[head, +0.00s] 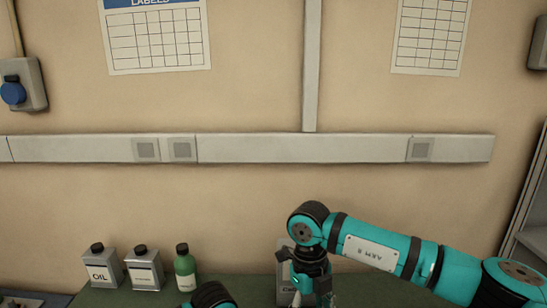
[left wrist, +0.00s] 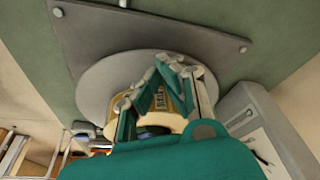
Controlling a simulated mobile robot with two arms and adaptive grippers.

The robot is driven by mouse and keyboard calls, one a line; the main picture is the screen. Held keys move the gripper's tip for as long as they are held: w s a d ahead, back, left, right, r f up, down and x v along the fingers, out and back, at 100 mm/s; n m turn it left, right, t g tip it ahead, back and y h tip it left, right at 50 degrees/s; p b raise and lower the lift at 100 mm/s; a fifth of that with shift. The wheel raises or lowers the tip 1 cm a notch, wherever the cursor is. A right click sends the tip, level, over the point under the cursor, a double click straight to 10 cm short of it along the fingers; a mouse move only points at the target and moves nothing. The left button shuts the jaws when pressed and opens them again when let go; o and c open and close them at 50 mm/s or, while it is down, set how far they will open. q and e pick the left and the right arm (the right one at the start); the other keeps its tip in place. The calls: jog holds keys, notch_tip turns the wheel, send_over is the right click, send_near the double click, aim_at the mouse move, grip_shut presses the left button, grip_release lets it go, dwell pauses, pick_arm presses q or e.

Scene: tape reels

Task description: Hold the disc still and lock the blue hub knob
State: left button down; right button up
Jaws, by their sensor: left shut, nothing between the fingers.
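In the left wrist view a round grey disc (left wrist: 98,92) lies over a dark grey plate (left wrist: 150,32). My left gripper (left wrist: 170,64) is in front of the disc, its fingers shut with nothing held between them. Whether the fingertips touch the disc is unclear. A cream, ring-like part with a label (left wrist: 174,97) shows behind the fingers, largely covered. A small patch of blue low between the fingers may be the hub knob, but I cannot tell. In the head view my right gripper (head: 315,292) points down at the bottom edge; its fingers are too cut off to judge.
In the head view an oil can (head: 101,270), a second can (head: 144,271) and a green bottle (head: 185,270) stand on the green bench (head: 110,297) by the wall. A grey container (head: 284,280) is behind my right gripper. A shelf (head: 535,220) stands at the right.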

pick_arm(q)
jog(key=shift+f, duration=0.7)
jog(key=shift+s+f, duration=0.1)
jog(key=shift+f, duration=0.1)
dwell(0.8)
pick_arm(e)
jog(key=shift+s+f+t+y, duration=0.15)
jog(key=shift+f+t+y, duration=0.15)
jog(key=shift+f+t, duration=0.3)
jog(key=shift+f, duration=2.1)
